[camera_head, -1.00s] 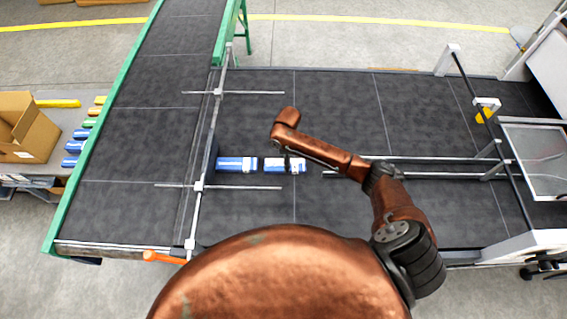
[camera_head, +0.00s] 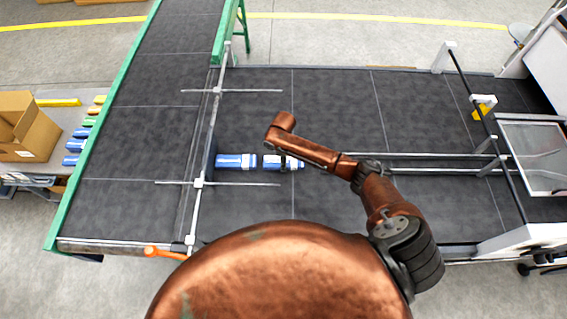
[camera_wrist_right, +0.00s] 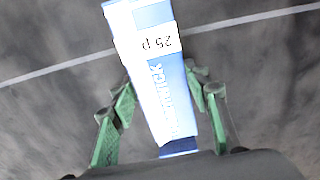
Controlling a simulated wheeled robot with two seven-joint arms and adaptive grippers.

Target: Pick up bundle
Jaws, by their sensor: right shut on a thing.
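A blue and white bundle (camera_wrist_right: 152,70) with a white "25 p" band lies between the two green-padded fingers of my right gripper (camera_wrist_right: 168,92) in the right wrist view, and the gripper is shut on it. In the head view this bundle (camera_head: 296,165) shows at the dark conveyor, partly covered by my right wrist. A second blue and white bundle (camera_head: 236,161) lies just left of it, close to the guide bar. I cannot tell whether the held bundle touches the belt. My left gripper is not in view.
The dark belt (camera_head: 330,100) is clear above the bundles. Metal guide rods (camera_head: 236,184) stand on the left, with long rails (camera_head: 430,165) on the right. An open cardboard box (camera_head: 30,130) and several coloured bundles (camera_head: 77,146) lie left of the green-edged conveyor.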

